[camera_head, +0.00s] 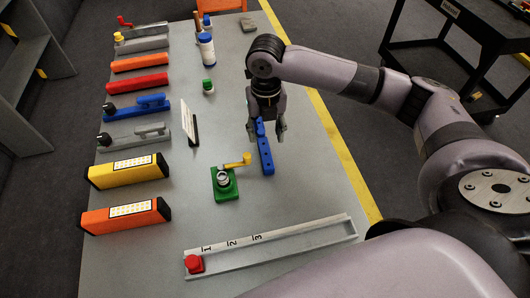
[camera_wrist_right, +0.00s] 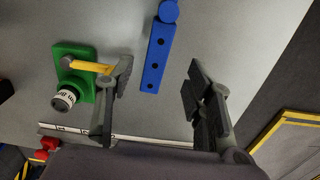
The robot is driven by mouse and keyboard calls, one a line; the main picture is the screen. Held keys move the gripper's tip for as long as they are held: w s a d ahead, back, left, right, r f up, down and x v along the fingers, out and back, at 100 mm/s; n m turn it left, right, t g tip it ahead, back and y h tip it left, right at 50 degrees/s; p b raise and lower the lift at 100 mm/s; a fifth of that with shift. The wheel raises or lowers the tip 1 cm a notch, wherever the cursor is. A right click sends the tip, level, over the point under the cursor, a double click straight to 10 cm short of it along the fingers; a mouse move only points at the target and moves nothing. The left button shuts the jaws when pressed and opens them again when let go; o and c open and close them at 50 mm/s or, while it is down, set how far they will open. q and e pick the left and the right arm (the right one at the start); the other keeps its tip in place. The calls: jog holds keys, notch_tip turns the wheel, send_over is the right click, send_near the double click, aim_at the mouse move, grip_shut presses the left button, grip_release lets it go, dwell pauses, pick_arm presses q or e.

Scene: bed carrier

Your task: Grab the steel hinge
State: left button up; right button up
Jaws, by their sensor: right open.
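My right gripper (camera_head: 266,136) is open over a blue bar with holes (camera_head: 267,160), its fingers on either side of the bar's far part. In the right wrist view the blue bar (camera_wrist_right: 156,62) lies ahead of the open right gripper (camera_wrist_right: 158,78), with a finger to each side and a rounded end at the top. No piece is plainly a steel hinge; I cannot tell which one is meant. A grey piece with a black knob (camera_head: 138,137) lies in the left row, and a grey bar (camera_head: 142,45) farther back. My left gripper is not in view.
A green base with a yellow lever (camera_head: 226,190) stands left of the blue bar. A long numbered rail (camera_head: 290,244) with a red block (camera_head: 194,264) lies at the front. Colored bars and boxes line the table's left. A black cart (camera_head: 465,30) stands right.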

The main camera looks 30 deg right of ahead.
aim_at(265, 150)
jog(key=shift+s+f, duration=0.1)
jog(key=shift+f, duration=0.4)
jog(key=f, duration=0.4)
jog(key=shift+s+a+f+p, duration=0.1)
jog(key=shift+a+f+p, duration=0.15)
jog(key=shift+p, duration=0.15)
jog(key=shift+f, duration=0.25)
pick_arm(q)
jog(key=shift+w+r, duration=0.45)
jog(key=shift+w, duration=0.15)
pick_arm(e)
jog(key=shift+c, duration=0.2)
grip_shut()
